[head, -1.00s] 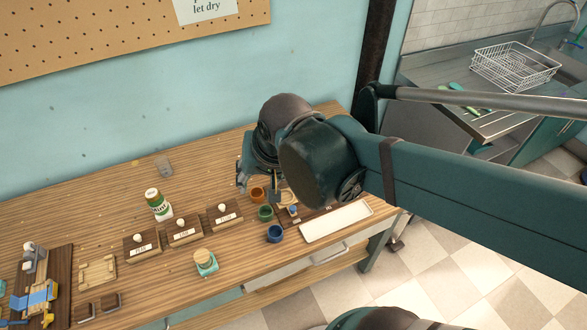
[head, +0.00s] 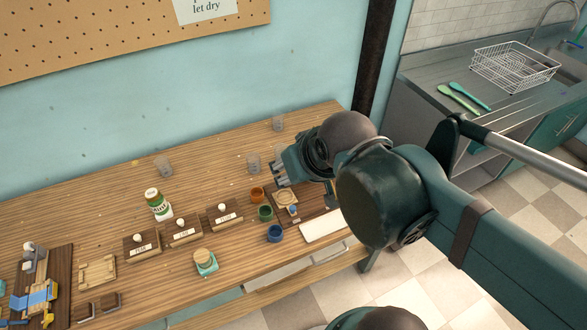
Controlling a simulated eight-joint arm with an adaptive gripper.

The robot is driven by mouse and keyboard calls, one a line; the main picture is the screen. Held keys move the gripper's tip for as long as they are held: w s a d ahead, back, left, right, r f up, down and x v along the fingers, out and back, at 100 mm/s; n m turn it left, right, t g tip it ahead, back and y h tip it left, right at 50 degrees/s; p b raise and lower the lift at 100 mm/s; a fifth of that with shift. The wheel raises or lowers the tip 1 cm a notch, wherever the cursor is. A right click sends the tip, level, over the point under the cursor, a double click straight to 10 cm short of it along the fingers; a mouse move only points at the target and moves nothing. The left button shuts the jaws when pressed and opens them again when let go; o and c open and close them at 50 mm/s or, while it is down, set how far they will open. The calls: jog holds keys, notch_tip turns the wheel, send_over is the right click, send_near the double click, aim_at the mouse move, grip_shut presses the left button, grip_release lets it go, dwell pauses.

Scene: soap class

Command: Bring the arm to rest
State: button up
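My gripper (head: 277,175) is above the right part of the wooden table (head: 110,203), at the end of my dark teal arm. Its fingers point left in the head view and are small and partly hidden by the wrist. I cannot tell whether they are apart or closed. No object shows clearly between them. Below it are a brown board with a round wooden piece (head: 286,197) and a white tray (head: 322,228), partly covered by my arm.
Orange, green and blue cups (head: 275,233) stand left of the tray. Clear glasses (head: 253,162) stand near the gripper and behind it. Several labelled wooden boxes (head: 183,232), a green-and-white bottle (head: 157,204) and a teal jar (head: 205,263) stand further left. A sink counter with a wire rack (head: 515,67) is at right.

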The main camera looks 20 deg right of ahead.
jog(key=shift+f+b, duration=1.1)
jog(key=shift+f, duration=0.05)
dwell(0.6)
